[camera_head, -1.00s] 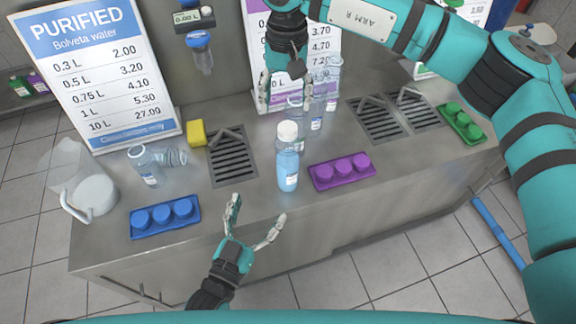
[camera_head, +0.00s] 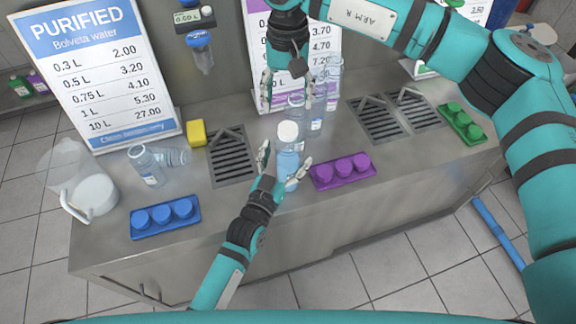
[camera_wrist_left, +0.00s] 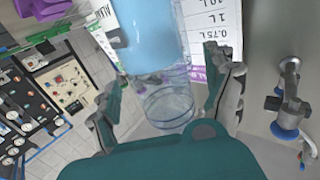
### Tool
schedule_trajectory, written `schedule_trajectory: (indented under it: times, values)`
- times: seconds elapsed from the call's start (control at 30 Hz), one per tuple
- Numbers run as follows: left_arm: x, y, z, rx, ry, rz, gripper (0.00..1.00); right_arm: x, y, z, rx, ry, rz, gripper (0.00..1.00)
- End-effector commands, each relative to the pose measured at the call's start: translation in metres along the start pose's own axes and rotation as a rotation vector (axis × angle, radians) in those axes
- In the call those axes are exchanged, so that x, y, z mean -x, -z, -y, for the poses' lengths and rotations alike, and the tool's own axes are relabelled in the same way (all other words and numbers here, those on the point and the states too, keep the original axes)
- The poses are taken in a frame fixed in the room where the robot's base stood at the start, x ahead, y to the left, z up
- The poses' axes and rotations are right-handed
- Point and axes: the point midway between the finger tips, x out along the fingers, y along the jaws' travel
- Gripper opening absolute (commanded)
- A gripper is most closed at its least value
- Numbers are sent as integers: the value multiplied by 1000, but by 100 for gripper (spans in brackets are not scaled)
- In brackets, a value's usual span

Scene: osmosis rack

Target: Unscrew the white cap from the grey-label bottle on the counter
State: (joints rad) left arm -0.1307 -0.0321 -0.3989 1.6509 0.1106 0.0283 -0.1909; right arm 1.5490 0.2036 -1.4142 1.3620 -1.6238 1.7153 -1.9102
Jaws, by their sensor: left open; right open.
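A bottle (camera_head: 288,150) with pale blue liquid and a white cap (camera_head: 287,130) stands upright near the counter's front edge. My left gripper (camera_head: 284,163) is open, with one finger on each side of the bottle's body. In the left wrist view the bottle's blue body (camera_wrist_left: 150,35) shows between the spread fingers; I cannot tell whether they touch it. My right gripper (camera_head: 287,92) is open, pointing down above and behind the cap, near clear bottles.
Clear bottles (camera_head: 316,116) stand behind the capped bottle. A purple cap tray (camera_head: 343,171) lies just right of it, a blue one (camera_head: 166,217) at front left. A drain grate (camera_head: 231,158), yellow sponge (camera_head: 196,133) and jug (camera_head: 92,194) are to the left.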

Motion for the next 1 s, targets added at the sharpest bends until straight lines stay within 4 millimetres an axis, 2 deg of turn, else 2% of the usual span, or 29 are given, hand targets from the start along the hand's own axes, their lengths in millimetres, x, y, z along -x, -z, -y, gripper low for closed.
schedule_trajectory:
  times: [0.2,0.47,1.0]
  values:
    - [-14,0,0,1,0,0,86,0,0,0,0,0,0,61]
    - [-15,0,0,0,0,0,86,0,0,0,0,0,0,61]
    - [-14,0,0,0,0,0,16,0,0,0,0,0,0,61]
